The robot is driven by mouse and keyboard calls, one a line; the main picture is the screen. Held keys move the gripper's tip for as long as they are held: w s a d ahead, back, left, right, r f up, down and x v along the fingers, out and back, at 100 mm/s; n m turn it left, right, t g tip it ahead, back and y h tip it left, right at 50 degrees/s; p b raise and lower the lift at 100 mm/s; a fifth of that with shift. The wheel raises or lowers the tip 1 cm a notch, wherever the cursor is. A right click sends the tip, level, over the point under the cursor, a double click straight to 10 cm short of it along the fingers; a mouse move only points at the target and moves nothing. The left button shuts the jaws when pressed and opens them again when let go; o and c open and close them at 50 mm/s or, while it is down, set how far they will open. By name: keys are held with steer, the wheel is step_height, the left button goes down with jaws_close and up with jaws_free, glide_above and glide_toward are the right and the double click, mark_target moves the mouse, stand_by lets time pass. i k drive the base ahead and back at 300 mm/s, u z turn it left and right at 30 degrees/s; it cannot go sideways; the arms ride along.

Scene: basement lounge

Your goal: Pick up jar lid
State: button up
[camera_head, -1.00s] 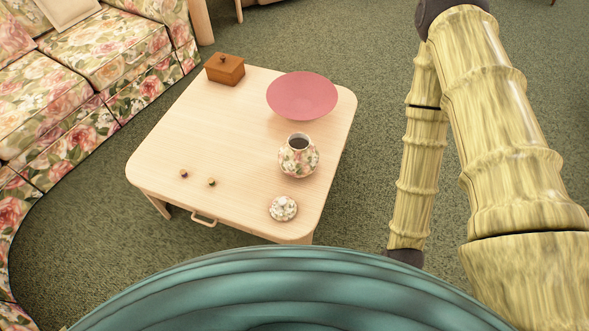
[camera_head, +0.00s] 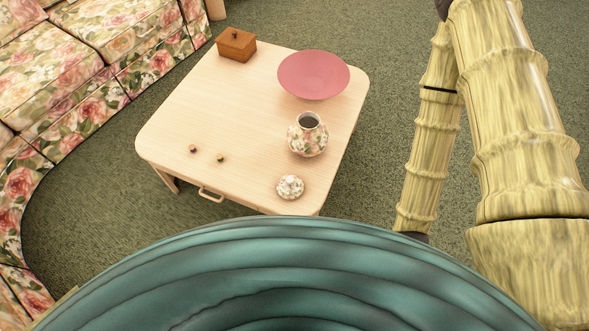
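The jar lid (camera_head: 290,187) is a small round floral piece with a knob on top. It lies on the light wooden table (camera_head: 230,115) near its front right corner. The open floral jar (camera_head: 307,140) stands upright just behind it, apart from it. My arm is on the right of the view, away from the lid. My gripper is not visible.
A pink bowl (camera_head: 313,74) and a brown wooden box (camera_head: 236,45) are at the back of the table. Two tiny items (camera_head: 193,149) lie front left. A floral sofa (camera_head: 90,65) curves along the left. Green carpet (camera_head: 370,130) is clear right of the table.

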mark_target(290, 187)
steer(key=z, duration=3.6)
steer(key=k, duration=2.85)
steer(key=u, duration=1.4)
